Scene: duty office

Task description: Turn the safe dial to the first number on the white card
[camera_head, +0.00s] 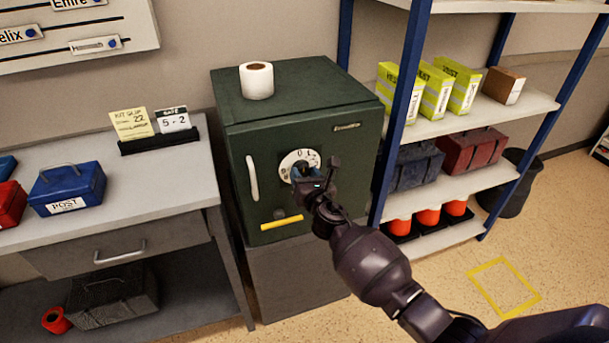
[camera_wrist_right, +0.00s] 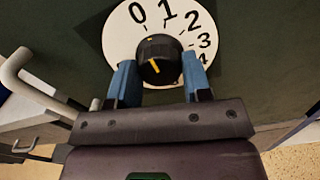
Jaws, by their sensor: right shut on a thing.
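The white card (camera_head: 174,120) stands in a black holder on the desk and reads "SAFE 5 - 2". The green safe (camera_head: 350,165) has a white dial plate (camera_head: 288,160) on its door; the plate also shows in the right wrist view (camera_wrist_right: 122,42), with 0, 1, 2, 3 and 4 readable. My right gripper (camera_head: 305,172) is at the dial. In the right wrist view its blue fingers (camera_wrist_right: 160,78) are shut on the black dial knob (camera_wrist_right: 160,55), one on each side. A yellow line shows on the knob's lower face. Numbers beyond 4 are hidden. My left gripper is out of view.
A silver door handle (camera_head: 252,178) is left of the dial, and a yellow lever (camera_head: 282,222) is below it. A paper roll (camera_head: 257,80) stands on the safe. A yellow card (camera_head: 132,123) is beside the white one. A blue-framed shelf (camera_head: 405,110) stands close on the right.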

